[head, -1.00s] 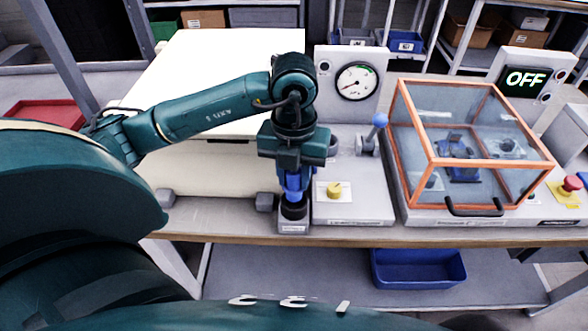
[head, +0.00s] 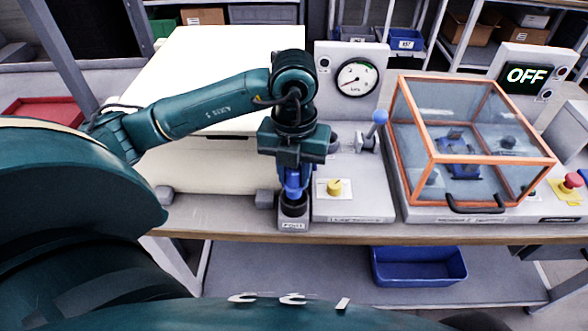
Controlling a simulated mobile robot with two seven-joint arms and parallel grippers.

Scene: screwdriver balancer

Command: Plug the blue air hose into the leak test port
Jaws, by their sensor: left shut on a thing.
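My left gripper (head: 294,172) points straight down and is shut on the blue air hose end (head: 293,183). The blue hose end is directly above the dark round socket of the leak test port (head: 293,207), a small grey block with a label at the table's front edge. The blue part meets the dark ring in the picture. I cannot tell how deep it sits. The gripper's fingers hide part of the hose end. My right gripper is not in view.
A panel with a yellow knob (head: 335,187) stands just right of the port. Behind are a pressure gauge (head: 357,77) and a blue-tipped lever (head: 379,117). An orange-framed clear box (head: 470,140) and an OFF display (head: 527,75) are on the right. A blue bin (head: 420,266) sits below.

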